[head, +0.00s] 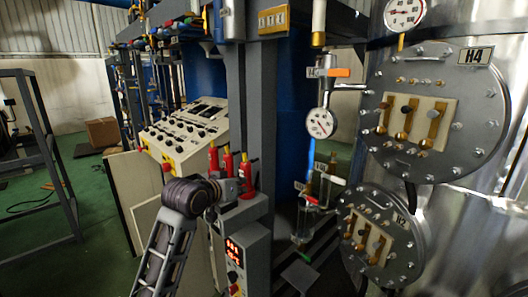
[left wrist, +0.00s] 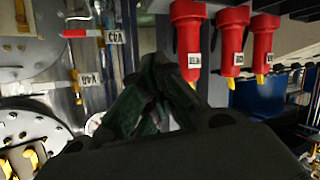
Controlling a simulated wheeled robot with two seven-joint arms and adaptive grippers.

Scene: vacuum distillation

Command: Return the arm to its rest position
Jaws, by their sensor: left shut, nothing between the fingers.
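My left arm comes up from the bottom of the head view, and my left gripper (head: 238,189) is at its end, small and partly hidden by the dark wrist. It is beside three red cylinders (head: 246,176) with yellow tips on a grey ledge. In the left wrist view, my left gripper (left wrist: 158,92) shows dark fingers closed together with nothing between them. The red cylinders (left wrist: 230,42) appear upside down there, beyond the fingers and apart from them as far as I can tell. My right gripper is in neither view.
A grey steel post (head: 261,120) stands just behind the gripper. A sloped control panel (head: 187,135) is to its left. Round flanges (head: 432,112) with brass valves and a gauge (head: 321,123) are to the right. The green floor (head: 95,250) at left has open room.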

